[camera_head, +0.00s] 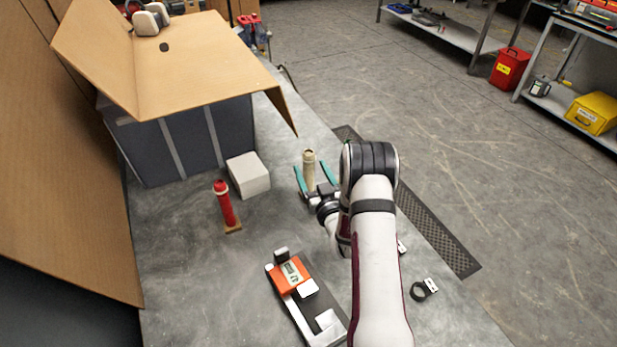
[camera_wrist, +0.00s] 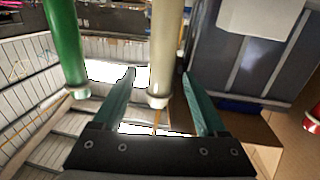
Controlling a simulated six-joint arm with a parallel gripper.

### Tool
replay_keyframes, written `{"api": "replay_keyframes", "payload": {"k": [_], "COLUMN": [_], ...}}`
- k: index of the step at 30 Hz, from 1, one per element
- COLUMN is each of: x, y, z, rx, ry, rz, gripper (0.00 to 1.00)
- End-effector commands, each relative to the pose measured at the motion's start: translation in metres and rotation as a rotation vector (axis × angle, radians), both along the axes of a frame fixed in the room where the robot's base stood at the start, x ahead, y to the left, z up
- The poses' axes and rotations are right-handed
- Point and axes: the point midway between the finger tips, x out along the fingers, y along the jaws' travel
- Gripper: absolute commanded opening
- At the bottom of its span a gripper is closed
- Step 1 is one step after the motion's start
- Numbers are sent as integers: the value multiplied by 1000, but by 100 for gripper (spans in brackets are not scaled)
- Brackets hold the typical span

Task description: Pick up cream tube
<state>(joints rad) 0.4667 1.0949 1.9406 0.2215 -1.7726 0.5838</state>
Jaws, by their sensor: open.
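The cream tube (camera_head: 309,168) stands upright on the grey table in the head view, between the two teal fingers of my gripper (camera_head: 315,178). In the wrist view the cream tube (camera_wrist: 166,45) comes down between the open fingers of my gripper (camera_wrist: 158,76), with a visible gap on each side. The fingers do not appear to touch it. A green tube (camera_wrist: 64,45) shows to the left of the left finger in the wrist view. In the head view my arm hides most of the area to the right of the cream tube.
A red tube (camera_head: 225,205) stands on a small base to the left. A white block (camera_head: 248,175) sits beside a dark box (camera_head: 180,140) under a cardboard flap (camera_head: 175,60). An orange device (camera_head: 289,273) lies nearer the front. A black ring (camera_head: 418,291) lies right of my arm.

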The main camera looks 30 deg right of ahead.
Motion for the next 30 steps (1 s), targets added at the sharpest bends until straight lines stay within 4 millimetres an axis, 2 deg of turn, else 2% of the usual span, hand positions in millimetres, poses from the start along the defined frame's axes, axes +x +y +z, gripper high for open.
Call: {"api": "replay_keyframes", "payload": {"k": [1,4,11,23,24,30], "x": [10,22,25,25,25,25], "y": [1,-2,-3,-3,-3,-3], "z": [1,1,1,1,1,1], "rx": [0,0,-1,-1,-1,-1], "ry": [-2,-1,1,1,1,0], "rz": [2,-1,0,0,0,0], "gripper": [75,75,75,3,0,0]}}
